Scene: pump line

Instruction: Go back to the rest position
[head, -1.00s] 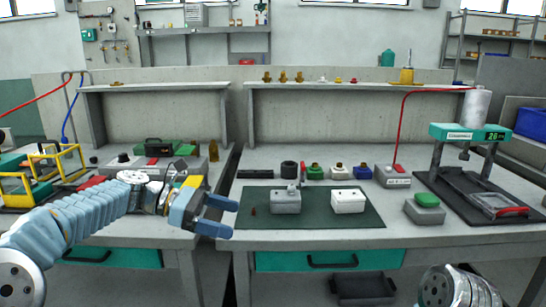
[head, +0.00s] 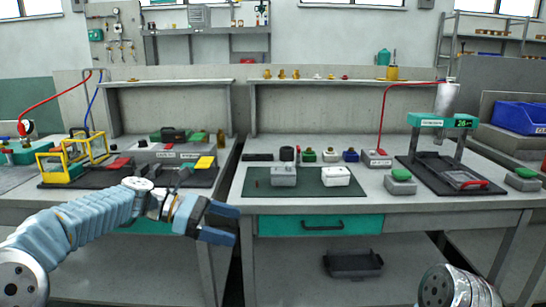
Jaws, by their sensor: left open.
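My left gripper (head: 226,223) is open and empty. It hangs in front of the gap between the two benches, left of the teal drawer (head: 320,224), with its fingers pointing right. On the right bench's dark green mat (head: 318,190), a grey block (head: 284,176) stands on the left and a white block (head: 336,176) on the right. Both are apart from the gripper. Of my right arm, only a rounded link shows at the lower right edge; its gripper is out of the picture.
The press (head: 442,122) with a red hose stands at the right. Small coloured parts (head: 330,155) line up behind the mat. A yellow-framed fixture (head: 74,158) stands on the left bench. A dark tray (head: 353,264) lies on the shelf below. The space before the right bench is free.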

